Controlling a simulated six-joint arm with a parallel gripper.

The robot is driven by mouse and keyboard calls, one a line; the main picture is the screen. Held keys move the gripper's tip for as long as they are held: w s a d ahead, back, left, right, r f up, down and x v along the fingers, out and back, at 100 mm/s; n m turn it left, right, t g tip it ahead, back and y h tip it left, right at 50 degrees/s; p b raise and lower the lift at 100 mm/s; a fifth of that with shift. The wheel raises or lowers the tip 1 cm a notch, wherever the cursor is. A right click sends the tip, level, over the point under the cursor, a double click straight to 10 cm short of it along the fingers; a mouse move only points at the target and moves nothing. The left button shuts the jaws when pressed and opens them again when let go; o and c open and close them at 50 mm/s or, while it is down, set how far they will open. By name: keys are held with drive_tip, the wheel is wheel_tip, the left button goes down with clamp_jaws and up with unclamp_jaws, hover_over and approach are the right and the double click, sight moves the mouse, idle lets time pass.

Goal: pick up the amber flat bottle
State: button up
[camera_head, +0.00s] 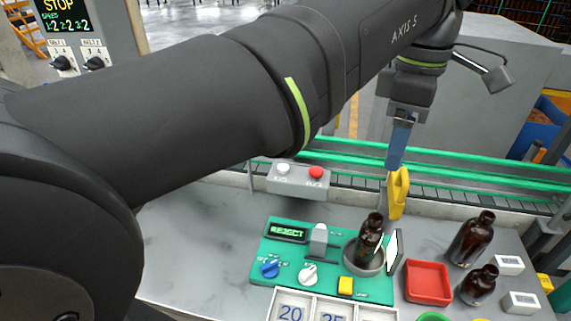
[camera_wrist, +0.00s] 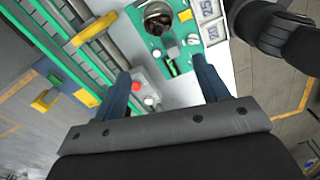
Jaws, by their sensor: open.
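Three dark amber bottles show in the head view. One bottle (camera_head: 370,231) stands, slightly tilted in the picture, in a round grey holder (camera_head: 366,266) on the teal panel. A larger bottle (camera_head: 471,241) stands upright at the right, and a shorter bottle (camera_head: 479,286) stands in front of it. I cannot tell for sure which is the flat one. My gripper (camera_head: 396,166) hangs above and behind the panel, apart from all the bottles. In the wrist view my gripper (camera_wrist: 160,68) has its blue fingers wide apart with nothing between them.
The teal panel (camera_head: 263,272) carries knobs, a display and a yellow button. A white flap (camera_head: 394,248) stands beside the holder. A red tray (camera_head: 428,283) lies between panel and right bottles. A yellow upright piece (camera_head: 398,195) stands below my gripper, near the green-railed conveyor (camera_head: 450,172).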

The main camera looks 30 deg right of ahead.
sight(374, 218)
wheel_tip(374, 218, down, 18)
drive_tip(key=m, duration=1.8)
drive_tip(key=shift+a+r, duration=0.1)
drive_tip(key=shift+r, duration=0.1)
drive_tip(key=shift+d+f, duration=0.15)
drive_tip(key=shift+f, duration=1.3)
drive_tip(key=shift+d+f, duration=0.15)
drive_tip(key=shift+f, duration=1.25)
drive_tip(key=c, duration=1.1)
drive_tip(key=shift+r, duration=0.1)
